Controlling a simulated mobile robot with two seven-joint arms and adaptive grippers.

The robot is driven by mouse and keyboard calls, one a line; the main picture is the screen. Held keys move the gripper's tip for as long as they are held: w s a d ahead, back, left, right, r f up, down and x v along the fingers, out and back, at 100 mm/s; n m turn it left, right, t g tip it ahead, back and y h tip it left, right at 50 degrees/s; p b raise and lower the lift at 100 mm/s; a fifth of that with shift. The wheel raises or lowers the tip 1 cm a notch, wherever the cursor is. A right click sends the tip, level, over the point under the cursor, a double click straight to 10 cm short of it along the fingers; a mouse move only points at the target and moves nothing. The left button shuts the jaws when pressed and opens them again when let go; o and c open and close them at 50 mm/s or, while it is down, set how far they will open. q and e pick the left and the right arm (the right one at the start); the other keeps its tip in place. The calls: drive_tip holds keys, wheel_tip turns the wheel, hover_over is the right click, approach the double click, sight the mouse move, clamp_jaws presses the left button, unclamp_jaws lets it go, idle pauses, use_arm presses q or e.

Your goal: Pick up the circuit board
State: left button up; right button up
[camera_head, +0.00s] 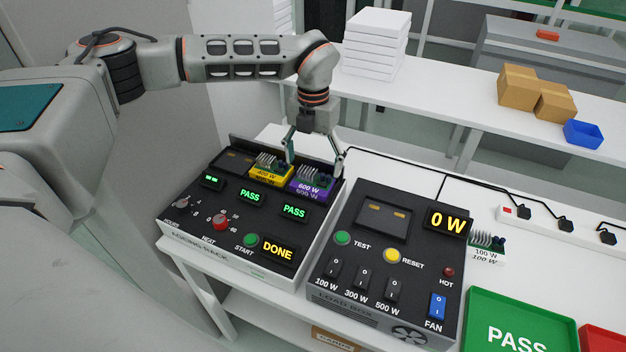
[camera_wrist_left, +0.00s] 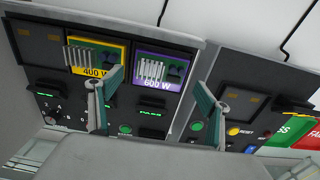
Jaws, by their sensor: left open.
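Two circuit boards sit in slots of the aging rack (camera_head: 203,250): a yellow-labelled 400 W board (camera_head: 268,174) and a purple-labelled 600 W board (camera_head: 312,186). A third board, marked 100 W (camera_head: 487,246), lies on the table right of the load box. My left gripper (camera_head: 315,165) is open and empty, its fingers either side of the 600 W board in the head view. In the left wrist view the fingers (camera_wrist_left: 158,105) spread below the 600 W board (camera_wrist_left: 160,70), with the 400 W board (camera_wrist_left: 96,56) to its left. Contact cannot be told. My right gripper is not in view.
The load box (camera_head: 385,262) shows 0 W and its slot is empty. The rack reads DONE and PASS. A green PASS tray (camera_head: 480,315) and a red tray (camera_head: 600,338) are at the lower right. White boxes (camera_head: 376,42) and cartons (camera_head: 518,85) stand on the back table.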

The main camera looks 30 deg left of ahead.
sight(314, 172)
use_arm(q)
wheel_tip(314, 172, down, 4)
drive_tip(key=shift+w+r+p, duration=0.1)
drive_tip(key=shift+p, duration=0.2)
drive_tip(key=shift+f, duration=0.5)
drive_tip(key=c, duration=1)
drive_tip(key=shift+c, duration=0.2)
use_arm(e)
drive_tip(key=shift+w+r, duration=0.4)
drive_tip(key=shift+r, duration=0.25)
use_arm(q)
drive_tip(key=shift+r, duration=0.1)
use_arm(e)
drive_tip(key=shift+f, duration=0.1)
